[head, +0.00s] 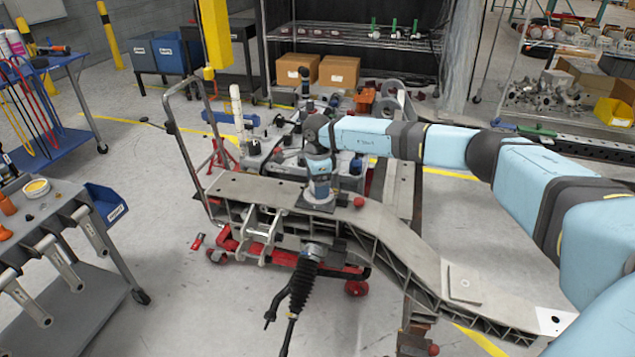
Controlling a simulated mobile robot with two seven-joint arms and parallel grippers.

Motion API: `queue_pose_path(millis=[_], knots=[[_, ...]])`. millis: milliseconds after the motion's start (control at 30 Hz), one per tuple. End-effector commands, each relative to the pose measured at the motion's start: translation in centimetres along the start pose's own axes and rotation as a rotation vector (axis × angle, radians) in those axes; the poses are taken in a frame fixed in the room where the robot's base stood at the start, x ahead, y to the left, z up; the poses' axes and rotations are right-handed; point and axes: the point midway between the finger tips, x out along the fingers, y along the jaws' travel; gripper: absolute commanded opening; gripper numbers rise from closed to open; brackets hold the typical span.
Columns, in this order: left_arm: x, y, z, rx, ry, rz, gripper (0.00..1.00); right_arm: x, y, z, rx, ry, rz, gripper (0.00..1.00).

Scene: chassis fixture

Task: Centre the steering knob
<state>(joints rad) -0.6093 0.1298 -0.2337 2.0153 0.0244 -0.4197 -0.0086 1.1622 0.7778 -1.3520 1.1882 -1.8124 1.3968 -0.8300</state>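A chassis casting (440,262) lies across the middle of the view on a red wheeled stand (285,256). A small red ball knob (359,202) sits on its top face. I cannot tell if it is the steering knob. A steering rack with a black ribbed boot (303,280) hangs from the casting's near side and points down. My light blue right arm reaches in from the right, and its wrist bends down to a dark square plate on the casting. My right gripper (319,192) is there, left of the red knob, its fingers too small to make out. My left gripper is not in view.
A grey cart (75,270) with a blue bin (106,203) stands at the left. A tall cart handle (190,150) rises beside the casting. A shelf with cardboard boxes (338,71) stands behind. Open floor lies at the front left.

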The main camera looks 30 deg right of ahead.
Motion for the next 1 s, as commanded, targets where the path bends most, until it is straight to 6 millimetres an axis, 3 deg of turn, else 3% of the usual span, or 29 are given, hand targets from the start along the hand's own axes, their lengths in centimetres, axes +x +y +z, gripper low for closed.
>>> queue_pose_path(millis=[267, 467, 767, 1000], knots=[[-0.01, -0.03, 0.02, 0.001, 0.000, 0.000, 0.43, 0.14, 0.01, 0.01, 0.000, 0.000, 0.000, 0.82], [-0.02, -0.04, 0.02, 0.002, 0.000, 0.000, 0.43, 0.12, 0.00, 0.01, 0.000, 0.000, 0.000, 0.36], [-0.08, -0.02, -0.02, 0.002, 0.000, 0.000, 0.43, 0.09, 0.00, 0.01, 0.025, 0.000, 0.000, 0.35], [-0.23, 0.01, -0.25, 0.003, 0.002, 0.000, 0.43, 0.08, -0.03, 0.06, 0.138, 0.000, 0.000, 0.35]])
